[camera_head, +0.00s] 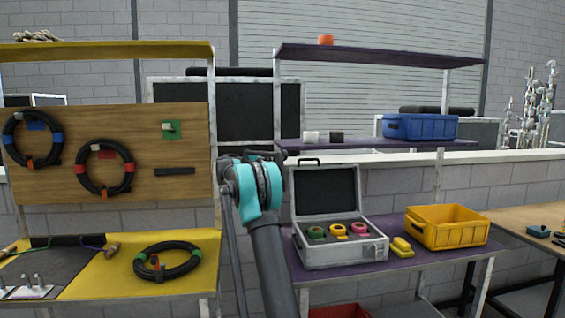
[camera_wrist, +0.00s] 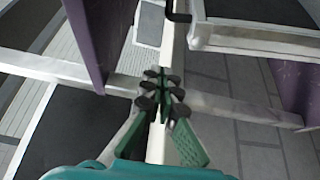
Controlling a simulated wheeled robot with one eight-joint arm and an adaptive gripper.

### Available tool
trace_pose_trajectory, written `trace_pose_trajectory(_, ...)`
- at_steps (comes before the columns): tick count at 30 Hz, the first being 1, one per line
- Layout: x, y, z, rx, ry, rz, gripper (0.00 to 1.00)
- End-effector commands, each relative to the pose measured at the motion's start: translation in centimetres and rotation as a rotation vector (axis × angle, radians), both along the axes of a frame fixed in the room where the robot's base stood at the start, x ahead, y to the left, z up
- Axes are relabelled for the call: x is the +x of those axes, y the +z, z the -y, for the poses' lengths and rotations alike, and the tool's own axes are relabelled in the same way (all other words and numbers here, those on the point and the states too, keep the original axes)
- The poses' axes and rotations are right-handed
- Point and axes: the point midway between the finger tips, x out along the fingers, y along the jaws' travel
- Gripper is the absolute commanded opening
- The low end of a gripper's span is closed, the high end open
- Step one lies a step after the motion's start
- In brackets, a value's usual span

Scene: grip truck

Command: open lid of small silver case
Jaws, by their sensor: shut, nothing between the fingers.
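The small silver case (camera_head: 345,252) stands on the purple table, right of my arm in the head view. Its lid (camera_head: 294,195) is raised and stands about upright at the back, with a black handle on its top edge. Inside are several coloured rings, green, yellow and pink, in dark lining. In the wrist view, my gripper (camera_wrist: 162,88) is shut with its fingertips together and nothing between them. A pale metal edge (camera_wrist: 255,40) with a black hook-shaped part beside it, apparently the lid and handle, lies above the fingers, apart from them. My fingers are not clear in the head view.
A yellow bin (camera_head: 447,236) and a small yellow item (camera_head: 402,247) sit right of the case on the purple table (camera_head: 400,272). A purple shelf (camera_head: 380,143) with a blue bin (camera_head: 420,126) is above. A yellow workbench (camera_head: 190,282) with cable coils stands left.

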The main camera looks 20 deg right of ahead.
Motion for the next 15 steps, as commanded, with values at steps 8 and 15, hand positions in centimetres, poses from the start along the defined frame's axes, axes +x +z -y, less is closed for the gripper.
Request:
trace_pose_trajectory(8, 1.0, -0.1, 3.5, -0.004, -0.004, -0.001, 0.0)
trace_pose_trajectory(15, 2.2, -0.2, 7.6, -0.002, -0.003, 0.0, 0.0)
